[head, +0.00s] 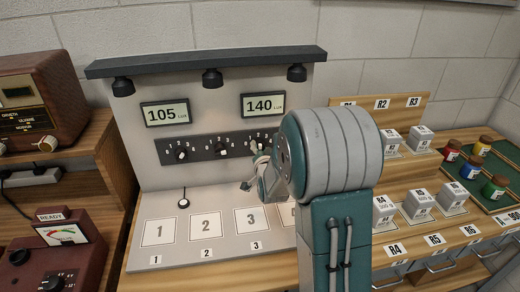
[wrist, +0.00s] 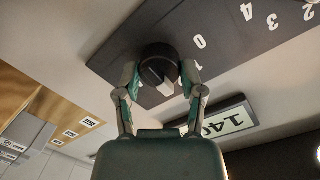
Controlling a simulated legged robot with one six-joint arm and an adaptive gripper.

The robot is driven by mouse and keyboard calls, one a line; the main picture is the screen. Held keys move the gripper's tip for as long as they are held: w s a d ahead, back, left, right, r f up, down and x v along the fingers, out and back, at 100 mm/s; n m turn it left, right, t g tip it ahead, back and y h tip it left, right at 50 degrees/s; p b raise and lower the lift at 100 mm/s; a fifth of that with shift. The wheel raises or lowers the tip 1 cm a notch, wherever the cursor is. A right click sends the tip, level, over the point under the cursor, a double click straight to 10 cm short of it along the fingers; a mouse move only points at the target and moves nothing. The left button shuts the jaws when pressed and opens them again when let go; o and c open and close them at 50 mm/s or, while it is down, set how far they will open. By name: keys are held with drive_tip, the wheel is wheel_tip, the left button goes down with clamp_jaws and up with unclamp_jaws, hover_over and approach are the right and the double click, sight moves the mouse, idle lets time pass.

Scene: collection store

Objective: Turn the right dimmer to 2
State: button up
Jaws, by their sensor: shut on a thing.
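The right dimmer (wrist: 158,62) is a round black knob with a pale pointer, seen close in the wrist view. My gripper (wrist: 161,76) has one finger on each side of it and is shut on it. The pointer faces down and slightly right in that picture; I cannot tell which number it marks. In the head view my gripper (head: 259,160) reaches the right end of the black dimmer panel (head: 201,152) and mostly hides the right knob. The left dimmer (head: 181,154) and middle dimmer (head: 221,149) are uncovered.
The left display (head: 166,112) reads 105 lux and the right display (head: 263,105) reads 140 lux. A lamp bar (head: 205,62) overhangs the board. Numbered pads (head: 205,226) lie below. Grey weight blocks (head: 418,203) and coloured jars (head: 470,167) stand at the right.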

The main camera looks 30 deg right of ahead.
drive_tip(key=shift+f, duration=0.35)
drive_tip(key=o, duration=1.1)
drive_tip(key=shift+o, duration=0.2)
drive_tip(key=shift+r, duration=0.1)
drive_tip(key=shift+w+r, duration=0.1)
drive_tip(key=v, duration=1.2)
drive_tip(key=shift+a, duration=0.1)
